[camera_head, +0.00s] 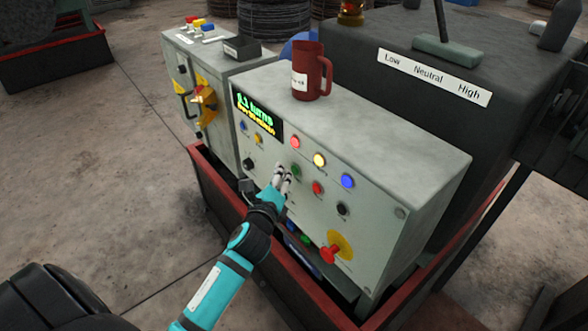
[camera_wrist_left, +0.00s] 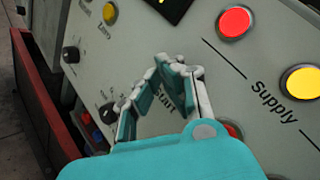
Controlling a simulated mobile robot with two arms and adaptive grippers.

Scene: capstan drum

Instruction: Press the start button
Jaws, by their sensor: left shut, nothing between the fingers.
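The grey control panel (camera_head: 400,217) carries a small green button (camera_head: 296,170) in the row below the lamps. In the wrist view the panel label "Start" (camera_wrist_left: 167,103) shows between my fingers, and the green button is hidden there behind the fingers. My left gripper (camera_head: 282,175) is shut and empty, with its fingertips in front of the panel just left of the green button. I cannot tell whether they touch the panel. In the wrist view its fingertips (camera_wrist_left: 178,65) come together. My right gripper is not in view.
A red lamp (camera_head: 295,142), yellow lamp (camera_head: 319,159) and blue lamp (camera_head: 347,181) sit above the button row. A red button (camera_head: 318,187) and black knob (camera_head: 343,208) sit to the right. A red emergency knob (camera_head: 330,254) protrudes lower down. A red mug (camera_head: 312,72) stands on top.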

